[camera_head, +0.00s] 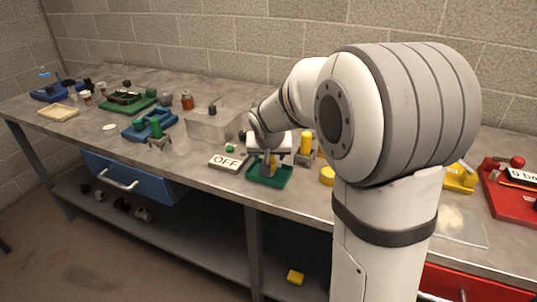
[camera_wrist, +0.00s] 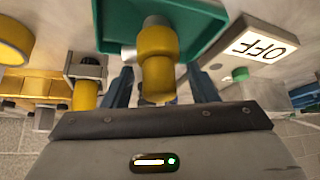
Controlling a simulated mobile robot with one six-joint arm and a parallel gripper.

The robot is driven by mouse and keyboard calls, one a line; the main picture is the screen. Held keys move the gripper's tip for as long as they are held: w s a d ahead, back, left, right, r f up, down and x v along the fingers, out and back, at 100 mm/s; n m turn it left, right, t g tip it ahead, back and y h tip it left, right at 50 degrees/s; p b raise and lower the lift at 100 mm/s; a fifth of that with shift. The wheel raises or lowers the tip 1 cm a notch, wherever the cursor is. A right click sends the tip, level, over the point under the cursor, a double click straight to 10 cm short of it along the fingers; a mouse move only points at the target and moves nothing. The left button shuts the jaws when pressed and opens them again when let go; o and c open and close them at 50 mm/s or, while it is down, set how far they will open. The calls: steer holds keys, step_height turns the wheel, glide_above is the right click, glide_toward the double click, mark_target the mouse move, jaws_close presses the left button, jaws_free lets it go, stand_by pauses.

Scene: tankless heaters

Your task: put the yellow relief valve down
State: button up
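The yellow relief valve (camera_head: 267,169) stands at the green tray (camera_head: 253,179) below my gripper (camera_head: 268,160). In the wrist view the yellow valve (camera_wrist: 158,62) has a pale metal end against the green tray (camera_wrist: 112,25). My gripper (camera_wrist: 162,88) has one dark finger on each side of the valve, with gaps seen between the fingers and the valve. The gripper looks open around it. The valve's contact with the tray floor is partly hidden.
An OFF sign (camera_head: 228,162) lies just left of the tray. A second yellow part in a grey holder (camera_head: 306,143) stands close behind right. A yellow round part (camera_head: 327,176) is to the right. A clear bin (camera_head: 207,127) and blue tray (camera_head: 168,118) are further left.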

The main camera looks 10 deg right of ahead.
steer(key=shift+r, duration=0.2)
steer(key=v, duration=1.1)
steer(key=s+f+n+g, duration=0.1)
steer(key=s+f, duration=0.2)
steer(key=s, duration=0.4)
steer(key=s+f+g+y, duration=0.1)
steer(key=s+f, duration=0.1)
steer(key=s, duration=0.6)
steer(key=s+f+n+g, duration=0.1)
steer(key=s+f+g, duration=0.1)
steer(key=s, duration=0.6)
steer(key=shift+d+f+n+p, duration=0.3)
steer(key=shift+d+f+p, duration=0.2)
steer(key=shift+f, duration=0.35)
steer(key=w+p+v, duration=0.1)
steer(key=p+v, duration=0.5)
steer(key=v, duration=0.1)
steer(key=shift+r, duration=0.15)
steer(key=shift+d, duration=0.1)
